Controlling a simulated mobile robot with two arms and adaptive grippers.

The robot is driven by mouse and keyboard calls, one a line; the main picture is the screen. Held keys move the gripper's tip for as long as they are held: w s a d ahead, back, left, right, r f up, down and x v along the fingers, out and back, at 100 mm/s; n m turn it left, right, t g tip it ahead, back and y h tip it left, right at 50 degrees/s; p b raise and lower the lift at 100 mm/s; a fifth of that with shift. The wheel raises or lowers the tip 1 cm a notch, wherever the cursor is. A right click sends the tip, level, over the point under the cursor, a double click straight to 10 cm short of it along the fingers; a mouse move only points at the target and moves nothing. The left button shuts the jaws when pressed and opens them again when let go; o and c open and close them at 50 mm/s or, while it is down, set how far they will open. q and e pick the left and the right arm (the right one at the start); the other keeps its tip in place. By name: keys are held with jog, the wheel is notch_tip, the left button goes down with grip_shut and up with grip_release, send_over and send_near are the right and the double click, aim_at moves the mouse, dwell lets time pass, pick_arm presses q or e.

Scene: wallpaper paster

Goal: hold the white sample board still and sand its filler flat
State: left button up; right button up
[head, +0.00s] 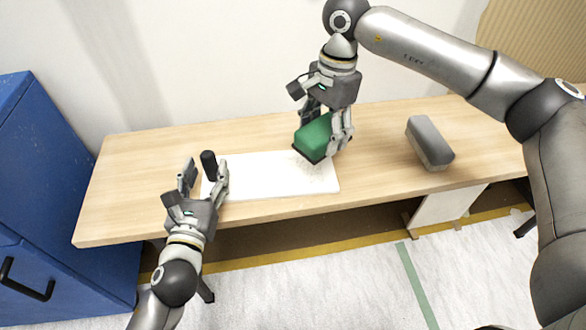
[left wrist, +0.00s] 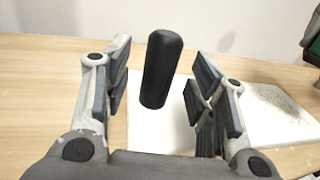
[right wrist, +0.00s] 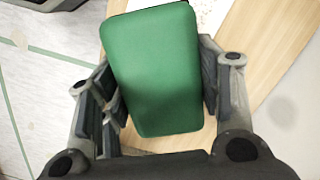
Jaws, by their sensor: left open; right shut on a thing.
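The white sample board (head: 265,177) lies flat on the table, with small speckles near its right end; it also shows in the left wrist view (left wrist: 262,118). A black upright handle (head: 209,164) stands at its left end. My left gripper (head: 205,177) is open, with the handle (left wrist: 161,70) between its spread fingers and gaps on both sides. My right gripper (head: 325,135) is shut on a green sanding block (head: 314,137) with a dark underside, over the board's back right part. I cannot tell whether block and board touch. The green block fills the right wrist view (right wrist: 155,70).
A grey block (head: 430,143) lies on the wooden table (head: 130,190) to the right, apart from the board. A blue cabinet (head: 60,190) stands at the table's left end. The wall (head: 220,60) is behind. The table's front edge is close to the board.

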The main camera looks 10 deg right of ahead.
pick_arm(q)
jog(key=v, duration=0.9)
